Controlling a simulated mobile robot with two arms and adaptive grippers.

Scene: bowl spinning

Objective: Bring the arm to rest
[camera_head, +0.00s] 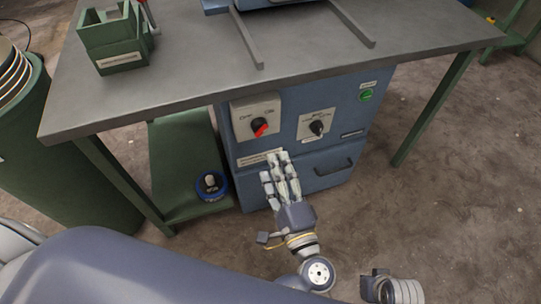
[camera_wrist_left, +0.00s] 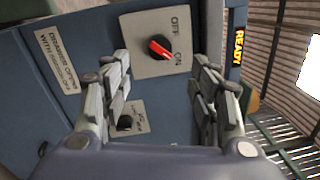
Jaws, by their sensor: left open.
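My left gripper (camera_head: 275,162) is in front of the blue cabinet (camera_head: 230,150), below the switch panels. In the left wrist view the fingers of the gripper (camera_wrist_left: 161,58) are spread wide apart with nothing between them. A red and black rotary switch (camera_head: 260,127) on a light plate marked OFF and ON shows beyond the fingertips, and it also shows in the left wrist view (camera_wrist_left: 159,48). A second, black knob (camera_head: 317,128) sits to its right. The gripper looks clear of both knobs.
A drawer with a dark handle (camera_head: 333,168) is below the knobs. A green light (camera_head: 366,95) is at upper right. The grey tabletop (camera_head: 180,75) overhangs the cabinet. A blue round object (camera_head: 211,186) rests on the green lower shelf (camera_head: 182,150). The floor at right is clear.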

